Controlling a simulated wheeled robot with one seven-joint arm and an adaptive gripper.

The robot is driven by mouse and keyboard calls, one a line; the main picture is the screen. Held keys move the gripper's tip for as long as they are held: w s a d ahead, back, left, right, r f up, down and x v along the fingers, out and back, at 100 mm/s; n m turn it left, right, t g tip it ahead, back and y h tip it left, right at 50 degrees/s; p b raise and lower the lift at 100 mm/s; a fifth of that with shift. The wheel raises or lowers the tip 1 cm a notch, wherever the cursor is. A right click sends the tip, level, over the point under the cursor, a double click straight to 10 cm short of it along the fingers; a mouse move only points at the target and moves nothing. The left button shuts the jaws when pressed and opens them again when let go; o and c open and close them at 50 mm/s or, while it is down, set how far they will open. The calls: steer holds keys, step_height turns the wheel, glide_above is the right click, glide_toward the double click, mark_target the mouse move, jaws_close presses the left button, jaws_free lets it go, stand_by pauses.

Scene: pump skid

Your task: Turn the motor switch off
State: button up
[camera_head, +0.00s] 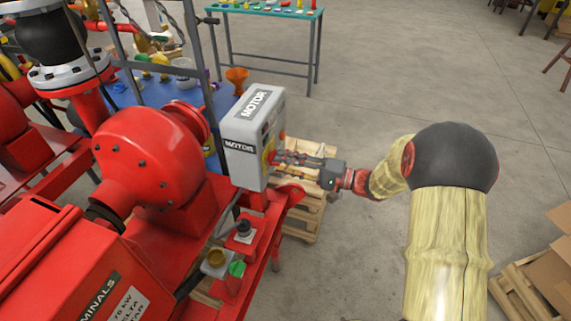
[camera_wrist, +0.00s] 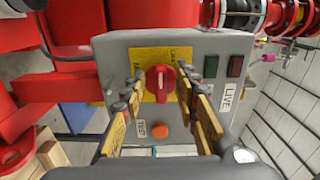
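The grey motor switch box (camera_head: 247,135) carries "MOTOR" labels and stands beside the red pump; my arm reaches it from the right. In the wrist view its front panel (camera_wrist: 122,48) faces me. A red rotary switch knob (camera_wrist: 160,79) sits on a yellow plate (camera_wrist: 150,55) there. The knob's grip bar looks about upright in that view. My gripper (camera_wrist: 165,97) is open, its two yellow-padded fingers on either side of the knob with gaps to it. In the head view my gripper (camera_head: 275,158) is close to the box front, and the knob is mostly hidden.
A wooden pallet (camera_head: 310,215) lies beneath.

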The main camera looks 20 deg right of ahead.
steer(key=v, duration=1.2)
stand_by(0.3)
